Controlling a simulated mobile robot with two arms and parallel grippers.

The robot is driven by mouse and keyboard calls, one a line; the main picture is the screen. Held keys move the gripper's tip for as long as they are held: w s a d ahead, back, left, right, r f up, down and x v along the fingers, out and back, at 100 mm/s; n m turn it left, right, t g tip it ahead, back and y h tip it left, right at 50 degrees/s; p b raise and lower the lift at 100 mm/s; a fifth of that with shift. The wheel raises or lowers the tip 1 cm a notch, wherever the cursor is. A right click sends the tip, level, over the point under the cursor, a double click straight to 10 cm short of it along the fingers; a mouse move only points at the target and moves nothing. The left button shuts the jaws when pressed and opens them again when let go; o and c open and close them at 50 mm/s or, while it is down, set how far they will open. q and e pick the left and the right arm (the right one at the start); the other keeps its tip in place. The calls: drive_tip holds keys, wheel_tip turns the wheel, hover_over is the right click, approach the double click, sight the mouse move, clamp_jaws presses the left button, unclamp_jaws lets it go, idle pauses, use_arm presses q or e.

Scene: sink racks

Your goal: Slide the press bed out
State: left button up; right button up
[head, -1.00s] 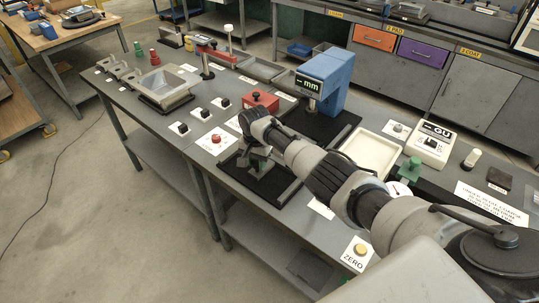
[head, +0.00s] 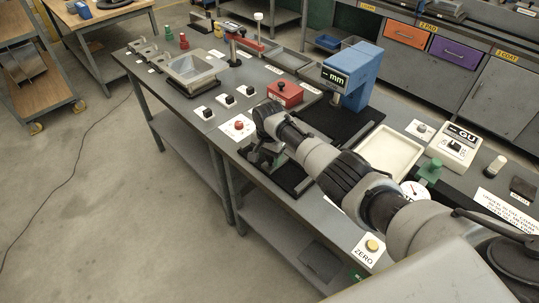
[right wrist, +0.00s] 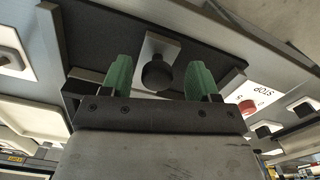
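The blue press (head: 352,75) with an "mm" display stands at the right part of the bench. In front of it lies a dark bed with pale side rails (head: 296,182), partly hidden by my right arm. My right gripper (head: 262,158) is low over this bed. In the right wrist view, the dark bed plate (right wrist: 100,42) carries a grey bracket with a black round knob (right wrist: 157,75). The green fingertips of my right gripper (right wrist: 158,82) stand apart on either side of the knob, with gaps visible. My left gripper is not in view.
A red box (head: 285,93) stands behind the gripper, and a red STOP button (head: 239,125) is to its left. The yellow ZERO button (head: 372,245) is near the front edge.

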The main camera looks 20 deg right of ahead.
drive_tip(key=shift+w+d+r, duration=0.1)
drive_tip(key=shift+r, duration=0.45)
wheel_tip(320, 180, up, 10)
drive_tip(key=shift+f+b, duration=0.15)
drive_tip(key=shift+b, duration=0.15)
